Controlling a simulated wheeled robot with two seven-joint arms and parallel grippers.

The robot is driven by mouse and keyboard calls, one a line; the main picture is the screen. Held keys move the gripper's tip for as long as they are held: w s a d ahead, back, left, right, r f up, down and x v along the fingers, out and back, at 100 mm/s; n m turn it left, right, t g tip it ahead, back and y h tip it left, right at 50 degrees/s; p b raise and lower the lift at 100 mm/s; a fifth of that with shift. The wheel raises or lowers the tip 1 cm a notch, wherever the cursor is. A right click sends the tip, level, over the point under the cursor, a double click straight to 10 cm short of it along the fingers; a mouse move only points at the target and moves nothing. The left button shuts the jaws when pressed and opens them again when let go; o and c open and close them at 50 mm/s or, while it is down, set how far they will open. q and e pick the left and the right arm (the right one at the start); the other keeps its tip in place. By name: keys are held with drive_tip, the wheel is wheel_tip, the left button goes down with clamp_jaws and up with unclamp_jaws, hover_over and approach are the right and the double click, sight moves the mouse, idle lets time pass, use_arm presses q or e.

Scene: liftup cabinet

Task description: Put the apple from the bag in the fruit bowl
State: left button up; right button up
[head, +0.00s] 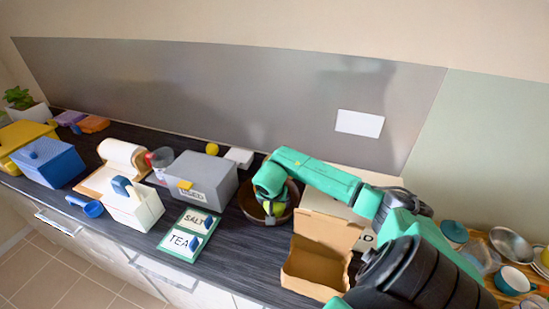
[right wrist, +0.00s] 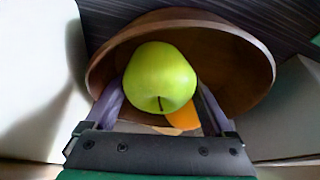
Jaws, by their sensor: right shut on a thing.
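A green apple (right wrist: 160,78) is held between the two fingers of my right gripper (right wrist: 165,108), which is shut on it. The apple is at the brown fruit bowl (right wrist: 235,60), in front of its inside wall in the right wrist view. An orange fruit (right wrist: 183,118) shows partly behind the apple, in the bowl. In the head view the bowl (head: 247,206) stands on the dark counter, and my right gripper (head: 271,212) points down into it. My left gripper is not in view.
Glasses and dishes (head: 512,245) crowd the right end. A pale box (head: 335,195) is behind the bag. The wall closes off the back.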

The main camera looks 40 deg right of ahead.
drive_tip(key=shift+w+d+f, duration=0.1)
drive_tip(key=shift+f, duration=0.15)
drive_tip(key=o, duration=1.2)
drive_tip(key=shift+r, duration=0.55)
drive_tip(key=b+v, duration=0.3)
drive_tip(key=v, duration=0.7)
drive_tip(key=shift+a+r, duration=0.2)
drive_tip(key=shift+a, duration=0.1)
drive_tip(key=shift+s+r, duration=0.3)
drive_tip(key=shift+r, duration=0.1)
drive_tip(key=shift+a, duration=0.1)
